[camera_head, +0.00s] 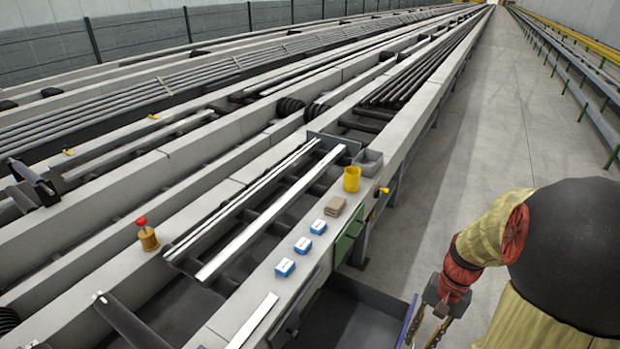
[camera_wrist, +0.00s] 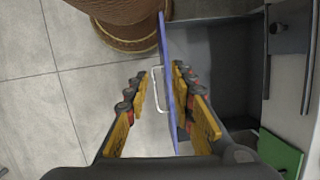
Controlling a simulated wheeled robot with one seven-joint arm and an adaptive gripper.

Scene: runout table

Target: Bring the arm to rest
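My gripper (camera_wrist: 159,72) is open, its two yellow fingers apart, with nothing seen held in them. In the wrist view, the blue front panel (camera_wrist: 168,62) of a pulled-out drawer (camera_wrist: 222,50) and its pale handle (camera_wrist: 157,90) show between the fingers. I cannot tell whether the fingers touch the panel. In the head view my gripper (camera_head: 430,335) is low at the bottom edge, just right of the drawer's blue front (camera_head: 408,318); its fingertips are partly cut off. My arm is bent down at the right.
The drawer's dark tray (camera_head: 350,318) sticks out into the aisle (camera_head: 500,130). On the table edge stand three blue-and-white boxes (camera_head: 302,245), a brown box (camera_head: 335,206), a yellow cup (camera_head: 351,179) and a grey bin (camera_head: 368,162). The aisle floor beyond is clear.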

